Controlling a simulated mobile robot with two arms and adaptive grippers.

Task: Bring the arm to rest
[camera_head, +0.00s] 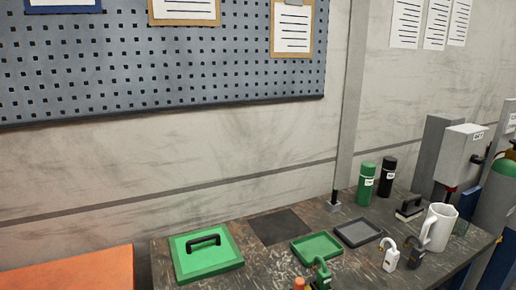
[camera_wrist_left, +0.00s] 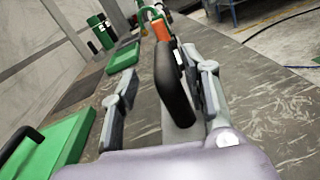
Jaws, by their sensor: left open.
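My left gripper (camera_wrist_left: 167,72) is open in the left wrist view, low over the table. A black rounded grip (camera_wrist_left: 175,88) on a grey bar stands between its two fingers, nearer the right one. I cannot tell whether a finger touches it. An orange piece (camera_wrist_left: 161,30) is just beyond the grip; how they connect is unclear. In the head view, an orange tip (camera_head: 299,284) and a green hooked piece (camera_head: 322,272) show at the bottom edge. I cannot identify a microscope arm for certain. Neither gripper shows in the head view.
On the table (camera_head: 262,268) are a green lidded box (camera_head: 205,262), a green tray (camera_head: 316,246), a grey tray (camera_head: 358,232), a green bottle (camera_head: 366,184), a black bottle (camera_head: 387,178), a white mug (camera_head: 439,228) and padlocks (camera_head: 391,258). A grey box (camera_head: 463,155) stands at right.

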